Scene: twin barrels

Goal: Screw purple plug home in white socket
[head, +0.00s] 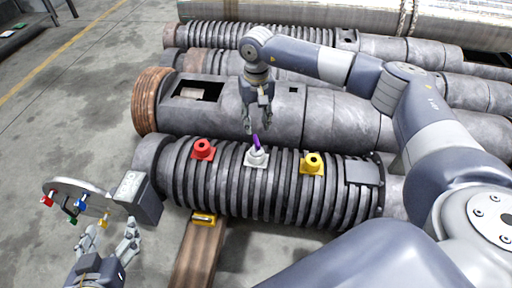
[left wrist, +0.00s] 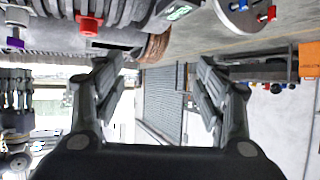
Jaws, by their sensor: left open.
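The purple plug (head: 257,141) stands at the mouth of the white socket (head: 257,157) on top of the ribbed barrel, leaning slightly. The plug also shows at the left edge of the left wrist view (left wrist: 14,43), with the white socket (left wrist: 16,30) beside it. My right gripper (head: 257,129) is just above the plug, fingers pointing down and spread, with a gap to the plug in the left wrist view. My left gripper (head: 110,240) is open and empty at the lower left, away from the barrel. How deep the plug sits is hidden.
A red socket (head: 203,151) and a yellow socket (head: 312,164) flank the white one. A round panel (head: 85,194) with several coloured plugs and a grey box (head: 138,196) stand at left. A wooden beam (head: 198,252) lies in front. More barrels lie behind.

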